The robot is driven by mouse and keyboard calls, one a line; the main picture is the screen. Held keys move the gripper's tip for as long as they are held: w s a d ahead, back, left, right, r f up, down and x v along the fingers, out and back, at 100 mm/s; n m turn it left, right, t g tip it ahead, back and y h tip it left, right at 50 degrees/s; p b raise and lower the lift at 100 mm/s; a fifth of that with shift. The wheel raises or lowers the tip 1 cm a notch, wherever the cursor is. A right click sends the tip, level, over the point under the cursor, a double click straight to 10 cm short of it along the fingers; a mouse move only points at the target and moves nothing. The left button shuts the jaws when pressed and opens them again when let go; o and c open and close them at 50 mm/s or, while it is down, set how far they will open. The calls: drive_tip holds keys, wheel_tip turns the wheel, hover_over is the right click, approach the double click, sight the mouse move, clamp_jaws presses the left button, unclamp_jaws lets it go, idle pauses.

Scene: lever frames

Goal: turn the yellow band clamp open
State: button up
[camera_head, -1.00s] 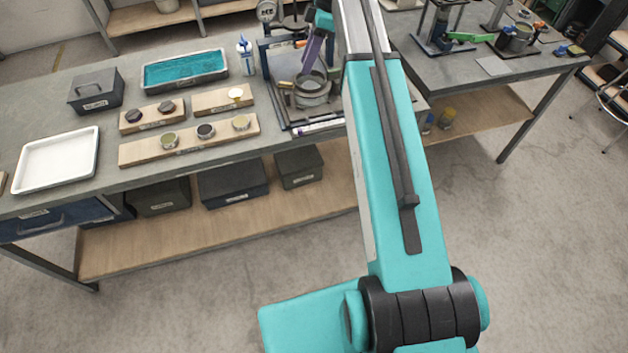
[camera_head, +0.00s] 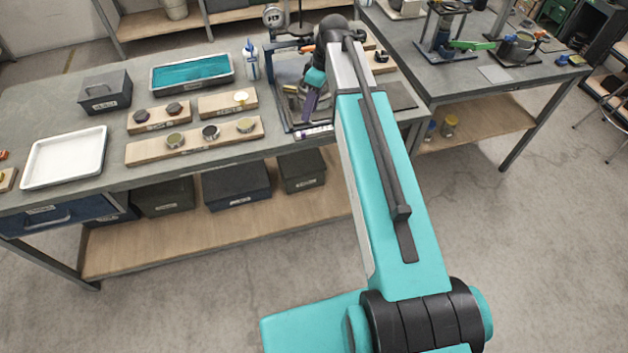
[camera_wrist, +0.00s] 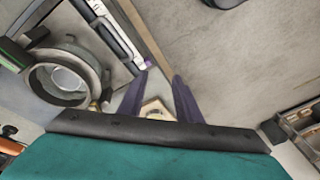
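In the wrist view a dark round housing with a metal ring (camera_wrist: 62,82) lies at the left, outside my fingers. A small yellowish part (camera_wrist: 95,105) shows at its lower right edge; I cannot tell if it is the yellow band clamp. My gripper (camera_wrist: 160,76) has its two purple fingers apart with nothing gripped. It is right of the housing in that view. In the head view my gripper (camera_head: 311,105) hangs over the fixture tray (camera_head: 283,62), and my arm hides most of what stands there.
A wooden board (camera_head: 150,153) with several small pots lies left of the fixture. A teal-filled tray (camera_head: 192,72), a white tray (camera_head: 65,158) and a dark box (camera_head: 105,92) are on the bench. A white bottle (camera_head: 251,62) stands close to the fixture.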

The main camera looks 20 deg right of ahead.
drive_tip(key=s+a+f+m+h+b, duration=0.1)
drive_tip(key=s+f+m, duration=0.2)
drive_tip(key=f, duration=0.7)
drive_tip(key=s+a+f+m+h+b, duration=0.1)
drive_tip(key=s+f+m, duration=0.3)
drive_tip(key=s+f, duration=0.4)
drive_tip(key=shift+a+f+g, duration=0.25)
drive_tip(key=shift+f+g, duration=0.05)
drive_tip(key=shift+f, duration=1.4)
drive_tip(key=s+f+m+g+h+b, duration=0.1)
drive_tip(key=s+f+m+g+b, duration=0.2)
drive_tip(key=s+f, duration=2.6)
drive_tip(key=g+b, duration=0.2)
drive_tip(key=b, duration=0.3)
drive_tip(key=shift+a+f, duration=0.15)
drive_tip(key=shift+f, duration=0.05)
